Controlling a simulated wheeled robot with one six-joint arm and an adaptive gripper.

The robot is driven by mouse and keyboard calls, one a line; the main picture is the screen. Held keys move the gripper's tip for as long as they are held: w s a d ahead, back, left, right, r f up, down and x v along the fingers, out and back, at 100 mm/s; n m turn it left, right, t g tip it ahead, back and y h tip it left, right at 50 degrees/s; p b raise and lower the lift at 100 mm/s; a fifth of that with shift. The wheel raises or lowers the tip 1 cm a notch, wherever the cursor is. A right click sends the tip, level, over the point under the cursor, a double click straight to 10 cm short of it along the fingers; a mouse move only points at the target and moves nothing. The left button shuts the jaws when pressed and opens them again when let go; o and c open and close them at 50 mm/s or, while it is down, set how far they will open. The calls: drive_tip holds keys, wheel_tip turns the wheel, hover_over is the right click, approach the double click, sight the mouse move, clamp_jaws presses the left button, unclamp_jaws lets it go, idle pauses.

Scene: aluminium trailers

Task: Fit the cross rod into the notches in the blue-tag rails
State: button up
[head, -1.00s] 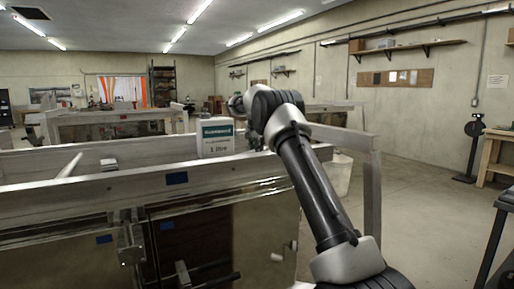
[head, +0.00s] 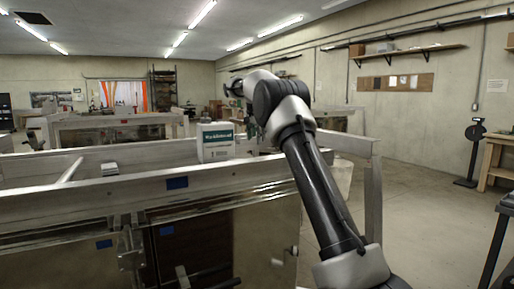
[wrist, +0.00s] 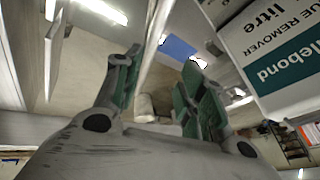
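A pale rod (head: 70,170), possibly the cross rod, lies slanted across the trailer between its near and far rails; its end contacts are unclear. The near rail (head: 110,190) carries a blue tag (head: 177,182); other blue tags (head: 104,244) (head: 166,230) show lower down. My gripper (head: 250,130) is beyond the near rail, just right of a white and green bottle (head: 216,145), partly hidden by my arm. In the wrist view my gripper (wrist: 162,72) has its green-padded fingers apart, with nothing visibly held. A blue patch (wrist: 178,47) shows beyond the fingertips.
The bottle (wrist: 275,50) is close beside the right finger in the wrist view. A small light block (head: 109,168) sits on the trailer left of the bottle. Another trailer (head: 110,130) stands behind. Open floor lies right, with a workbench (head: 495,165) near the wall.

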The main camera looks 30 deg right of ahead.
drive_tip(key=s+a+r+n, duration=0.2)
drive_tip(key=s+a+r, duration=0.2)
drive_tip(key=s+r, duration=0.4)
drive_tip(key=s+a+n+y, duration=0.1)
drive_tip(key=s+a+n, duration=0.1)
drive_tip(key=s, duration=0.7)
drive_tip(key=s+a+n+y, duration=0.1)
drive_tip(key=s+a+n, duration=0.15)
drive_tip(key=s, duration=0.75)
drive_tip(key=s+a+f+n, duration=0.1)
drive_tip(key=s+f+n, duration=0.1)
drive_tip(key=s+f, duration=0.3)
drive_tip(key=s+a+f+n, duration=0.1)
drive_tip(key=s+f+n, duration=0.2)
drive_tip(key=s, duration=1.1)
drive_tip(key=s+a+f+n+y, duration=0.1)
drive_tip(key=s+a+f+n, duration=0.1)
drive_tip(key=s+f, duration=0.6)
drive_tip(key=shift+s, duration=0.85)
drive_tip(key=shift+r, duration=0.1)
